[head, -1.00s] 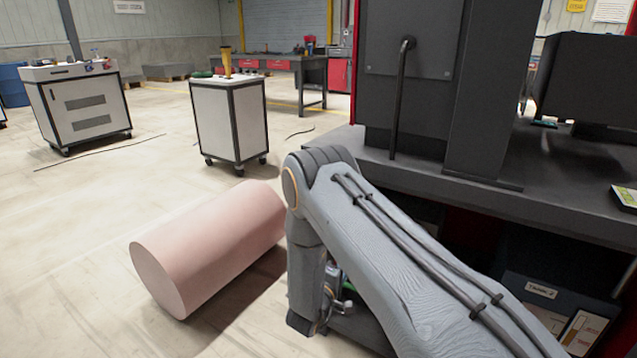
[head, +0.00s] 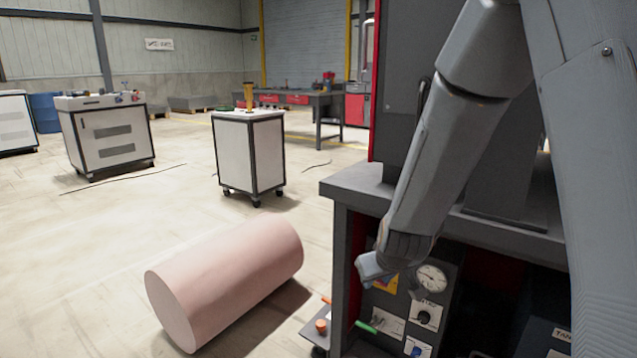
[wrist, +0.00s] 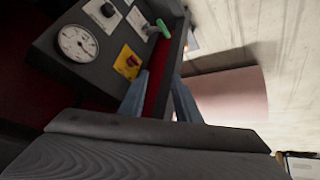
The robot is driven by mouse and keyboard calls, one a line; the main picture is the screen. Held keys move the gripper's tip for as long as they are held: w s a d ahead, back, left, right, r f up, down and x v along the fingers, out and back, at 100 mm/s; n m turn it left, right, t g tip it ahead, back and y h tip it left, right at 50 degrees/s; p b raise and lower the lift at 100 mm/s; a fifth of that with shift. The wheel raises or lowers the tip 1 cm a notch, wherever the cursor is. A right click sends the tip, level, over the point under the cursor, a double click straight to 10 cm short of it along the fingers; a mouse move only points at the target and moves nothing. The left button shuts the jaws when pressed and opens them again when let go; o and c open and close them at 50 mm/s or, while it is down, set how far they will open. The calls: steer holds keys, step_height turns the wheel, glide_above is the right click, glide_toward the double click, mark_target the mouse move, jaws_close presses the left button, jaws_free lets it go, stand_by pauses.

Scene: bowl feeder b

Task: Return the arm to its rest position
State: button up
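My arm (head: 440,150) reaches in from the upper right of the head view and bends down in front of the dark workbench. My gripper (head: 368,272) hangs at its lower end, by the bench's front left corner. In the wrist view its two blue-grey fingers (wrist: 160,100) stand apart with a gap between them. Nothing is held there; the bench's dark edge and red interior show through the gap. The gripper appears close to the control panel, but I cannot tell whether it touches anything.
The dark workbench (head: 345,182) fills the right side. Under it is a panel with a round gauge (head: 431,278) and a green handle (head: 366,327). A pink cylinder (head: 225,280) lies on the floor at left. A white cart (head: 250,150) stands behind it. Open floor lies left.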

steer(key=s+d+r+m+g, duration=0.2)
steer(key=s+d, duration=0.1)
steer(key=s, duration=0.6)
steer(key=s+d+r+m+g, duration=0.1)
steer(key=s+d+r+g, duration=0.1)
steer(key=s, duration=0.8)
steer(key=s+a+r+n+g, duration=0.2)
steer(key=s+a+r, duration=0.1)
steer(key=s+a, duration=0.35)
steer(key=s+a+r+n+g, duration=0.1)
steer(key=s+a+r+n, duration=0.15)
steer(key=s+a, duration=0.4)
steer(key=d+r+m+p, duration=0.2)
steer(key=d+r+p, duration=0.4)
steer(key=p, duration=0.5)
steer(key=d+r+m+p, duration=0.3)
steer(key=d+r+p, duration=0.4)
steer(key=r+p, duration=0.4)
steer(key=shift+w+r+p, duration=0.2)
steer(key=shift+w+p, duration=0.15)
steer(key=shift+p, duration=0.45)
